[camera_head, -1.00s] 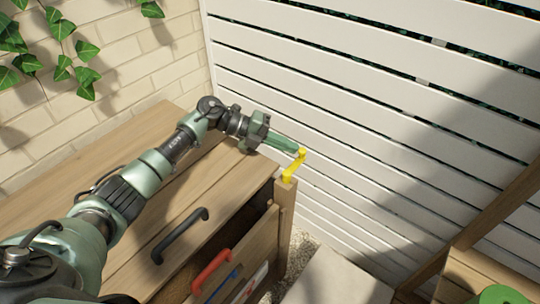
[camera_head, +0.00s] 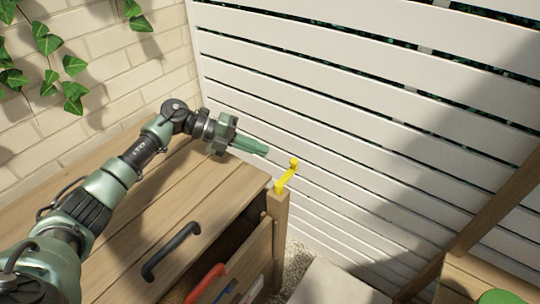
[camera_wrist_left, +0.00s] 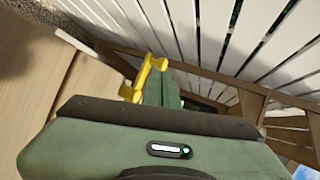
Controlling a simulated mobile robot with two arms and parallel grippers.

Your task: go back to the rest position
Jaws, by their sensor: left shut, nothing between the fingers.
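My left gripper (camera_head: 262,149) is shut and empty. It points right, above the far end of the wooden cabinet top, short of the yellow hook (camera_head: 286,174) on the corner post. In the left wrist view the shut fingers (camera_wrist_left: 160,92) show beyond the green gripper body, with the yellow hook (camera_wrist_left: 145,78) just left of them in the picture. In the head view the fingertips stand apart from the hook. My right gripper is not in either view.
A white slatted fence (camera_head: 370,110) stands behind, and a brick wall (camera_head: 120,70) with ivy is at the left.

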